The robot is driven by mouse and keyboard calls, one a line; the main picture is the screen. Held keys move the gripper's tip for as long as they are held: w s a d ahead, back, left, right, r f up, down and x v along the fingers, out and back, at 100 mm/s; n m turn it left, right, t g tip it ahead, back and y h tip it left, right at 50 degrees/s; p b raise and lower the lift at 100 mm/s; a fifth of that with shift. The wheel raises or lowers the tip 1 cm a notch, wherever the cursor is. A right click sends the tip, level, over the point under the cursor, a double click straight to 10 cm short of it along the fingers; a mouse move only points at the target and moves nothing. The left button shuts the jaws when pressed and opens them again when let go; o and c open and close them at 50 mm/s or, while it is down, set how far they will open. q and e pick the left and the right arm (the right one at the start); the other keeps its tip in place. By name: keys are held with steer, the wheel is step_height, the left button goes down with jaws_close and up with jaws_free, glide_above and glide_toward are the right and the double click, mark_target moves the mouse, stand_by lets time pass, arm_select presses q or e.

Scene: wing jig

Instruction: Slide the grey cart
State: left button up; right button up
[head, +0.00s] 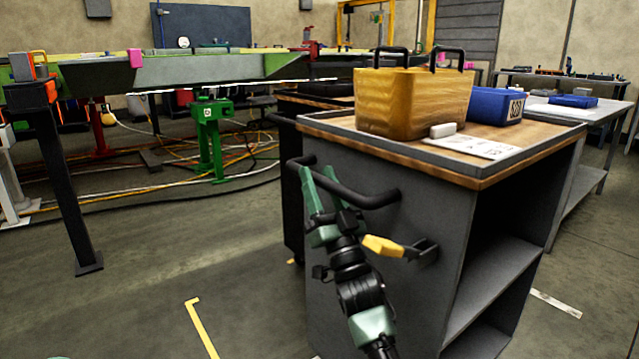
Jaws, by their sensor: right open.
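The grey cart (430,222) stands at centre right, with a wooden top, a dark rim and open shelves on its right side. A dark bar handle (362,196) sticks out from its near left face. A yellow-tipped lever (383,246) sits below the handle on a dark bracket. My right gripper (318,180) reaches up from below to the left part of the handle. Its green fingers are open and overlap the bar in the picture; I cannot tell if they touch it.
A yellow bin (412,103) and a blue bin (496,105) stand on the cart's top. A dark cart (291,190) is close behind on the left. The wing jig, green stand (209,140) and floor cables lie beyond. The floor at front left is clear, with yellow tape (203,330).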

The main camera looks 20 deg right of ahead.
jaws_close()
stand_by(1.4)
